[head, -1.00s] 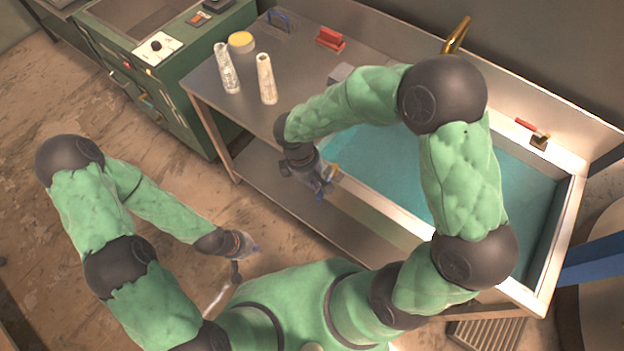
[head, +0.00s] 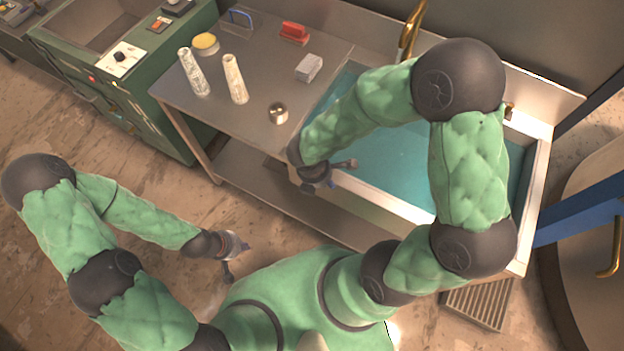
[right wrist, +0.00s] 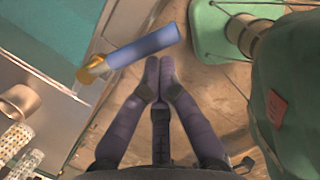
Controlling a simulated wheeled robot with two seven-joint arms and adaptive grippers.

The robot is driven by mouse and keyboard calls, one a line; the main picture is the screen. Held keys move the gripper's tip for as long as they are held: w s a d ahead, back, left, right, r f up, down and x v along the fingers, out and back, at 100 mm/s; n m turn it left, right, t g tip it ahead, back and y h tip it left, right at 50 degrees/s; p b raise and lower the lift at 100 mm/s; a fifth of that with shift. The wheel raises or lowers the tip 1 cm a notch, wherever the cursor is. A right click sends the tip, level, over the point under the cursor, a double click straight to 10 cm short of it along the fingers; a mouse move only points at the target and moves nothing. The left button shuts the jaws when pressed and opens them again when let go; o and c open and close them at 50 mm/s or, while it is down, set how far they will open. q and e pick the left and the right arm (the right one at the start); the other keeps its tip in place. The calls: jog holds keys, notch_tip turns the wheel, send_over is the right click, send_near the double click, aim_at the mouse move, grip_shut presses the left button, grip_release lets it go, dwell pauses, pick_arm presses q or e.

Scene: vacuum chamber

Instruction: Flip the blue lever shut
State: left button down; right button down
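The blue lever (right wrist: 146,47) shows in the right wrist view. Its brass pivot (right wrist: 95,70) sits at the edge of the sink rim, and its blue handle sticks out from there over the floor side. My right gripper (right wrist: 159,62) is shut and empty, with its fingertips together just short of the handle; I cannot tell whether they touch it. In the head view my right gripper (head: 326,177) is at the sink's front rim, and the wrist mostly hides the lever. My left gripper (head: 240,246) hangs low over the floor, too small to read.
The sink (head: 388,197) holds teal liquid. On the bench left of it stand a metal cup (head: 278,113), a grey block (head: 309,67), two pale cylinders, a yellow-lidded jar (head: 205,43) and a red brush (head: 294,33). A brass tap (head: 411,30) rises behind.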

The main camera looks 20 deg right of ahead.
jog(key=d+n, duration=0.3)
jog(key=shift+n+t, duration=0.3)
jog(key=shift+t, duration=0.1)
jog(key=shift+w+d, duration=0.2)
jog(key=shift+d, duration=0.2)
dwell(0.3)
